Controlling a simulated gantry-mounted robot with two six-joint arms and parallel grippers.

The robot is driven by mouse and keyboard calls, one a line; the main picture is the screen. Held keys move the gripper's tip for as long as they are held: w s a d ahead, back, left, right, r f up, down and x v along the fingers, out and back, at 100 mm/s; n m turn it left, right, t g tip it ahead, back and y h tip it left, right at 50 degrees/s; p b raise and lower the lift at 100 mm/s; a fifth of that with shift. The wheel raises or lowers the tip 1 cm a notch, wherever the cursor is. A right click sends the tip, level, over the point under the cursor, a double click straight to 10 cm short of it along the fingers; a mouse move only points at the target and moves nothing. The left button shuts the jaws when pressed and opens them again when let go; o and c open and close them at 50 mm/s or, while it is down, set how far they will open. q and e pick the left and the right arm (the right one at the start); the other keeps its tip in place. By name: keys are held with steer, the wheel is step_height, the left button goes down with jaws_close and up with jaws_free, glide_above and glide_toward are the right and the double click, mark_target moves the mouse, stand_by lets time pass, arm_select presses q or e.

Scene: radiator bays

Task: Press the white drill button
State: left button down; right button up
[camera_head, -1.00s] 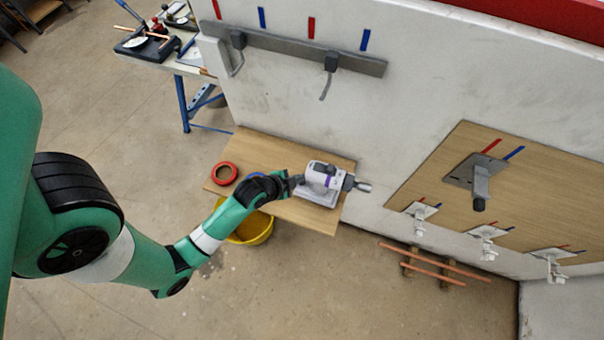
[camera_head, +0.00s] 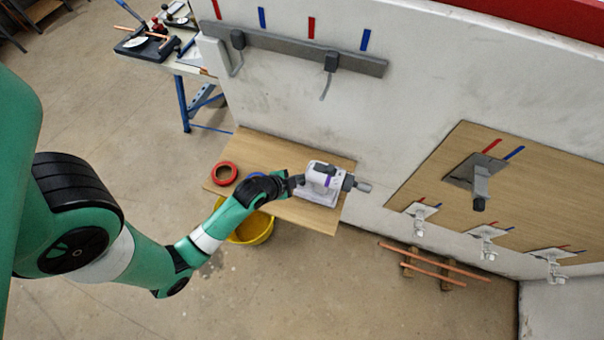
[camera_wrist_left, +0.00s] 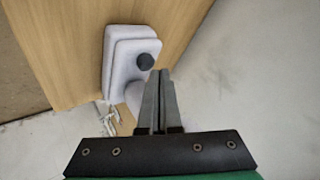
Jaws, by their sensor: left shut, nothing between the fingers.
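The white and purple drill (camera_head: 319,176) stands on a wooden shelf, its grey chuck toward the wall at right. My left gripper (camera_head: 297,181) is at the drill's left side. In the left wrist view a white rounded block, seemingly part of the drill (camera_wrist_left: 121,60), carries a dark round button (camera_wrist_left: 145,61). There the left gripper (camera_wrist_left: 160,73) has its fingers shut together with nothing between them. The tips are just right of and below the dark button; I cannot tell whether they touch it. They hide part of the drill. My right gripper is not in view.
The wooden shelf (camera_head: 250,150) also bears a red ring (camera_head: 225,173) and a blue thing at the gripper's left. A yellow bucket (camera_head: 258,230) stands below. Small metal pieces (camera_wrist_left: 111,115) lie near the drill. The white wall (camera_head: 290,110) rises behind the shelf.

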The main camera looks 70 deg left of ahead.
arm_select(q)
steer(key=shift+f, duration=0.1)
steer(key=shift+f, duration=0.4)
steer(key=shift+r, duration=0.1)
steer(key=shift+r+p, duration=0.35)
steer(key=shift+p, duration=0.1)
step_height(320, 180, up, 6)
steer(key=p, duration=0.6)
stand_by(0.4)
